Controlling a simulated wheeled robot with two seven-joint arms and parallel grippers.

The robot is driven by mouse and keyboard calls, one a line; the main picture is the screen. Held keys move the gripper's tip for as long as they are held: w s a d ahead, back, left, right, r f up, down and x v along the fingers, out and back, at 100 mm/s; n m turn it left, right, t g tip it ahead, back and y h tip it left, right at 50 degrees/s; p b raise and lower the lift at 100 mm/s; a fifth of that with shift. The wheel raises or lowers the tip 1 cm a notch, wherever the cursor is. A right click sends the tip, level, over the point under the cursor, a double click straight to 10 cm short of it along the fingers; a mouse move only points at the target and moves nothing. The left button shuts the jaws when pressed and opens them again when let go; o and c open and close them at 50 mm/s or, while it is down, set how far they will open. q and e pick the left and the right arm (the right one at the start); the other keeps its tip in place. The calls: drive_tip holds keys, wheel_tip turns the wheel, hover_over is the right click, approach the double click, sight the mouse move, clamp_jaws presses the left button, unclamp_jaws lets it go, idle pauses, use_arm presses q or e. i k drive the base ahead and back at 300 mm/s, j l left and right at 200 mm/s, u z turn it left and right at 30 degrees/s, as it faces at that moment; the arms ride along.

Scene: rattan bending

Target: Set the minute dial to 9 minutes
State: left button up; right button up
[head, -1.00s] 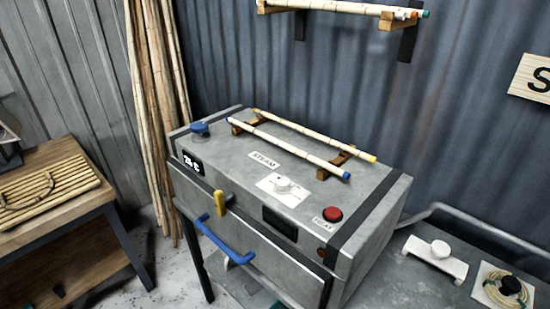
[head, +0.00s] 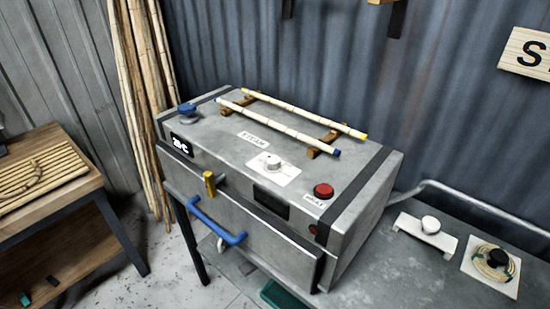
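The minute dial appears to be the white round knob (head: 272,162) on a white plate on top of the grey steam box (head: 222,150), in the head view. Its markings are too small to read, so its setting cannot be told. A dark display panel (head: 271,201) on the box's front edge looks blank. A red button (head: 323,190) sits to the right of the dial. Neither of my grippers is in view.
Two rattan poles (head: 275,128) rest on wooden holders on the box. A blue handle (head: 215,225) and a yellow latch (head: 209,183) stick out in front. A blue valve knob (head: 187,111) stands at the back left. A side table (head: 60,205) stands left; a bench (head: 400,270) lies right.

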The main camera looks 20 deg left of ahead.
sight(273, 164)
drive_tip(key=k+l, duration=0.2)
drive_tip(key=l, duration=0.2)
drive_tip(key=k+l, duration=0.45)
drive_tip(key=l, duration=0.3)
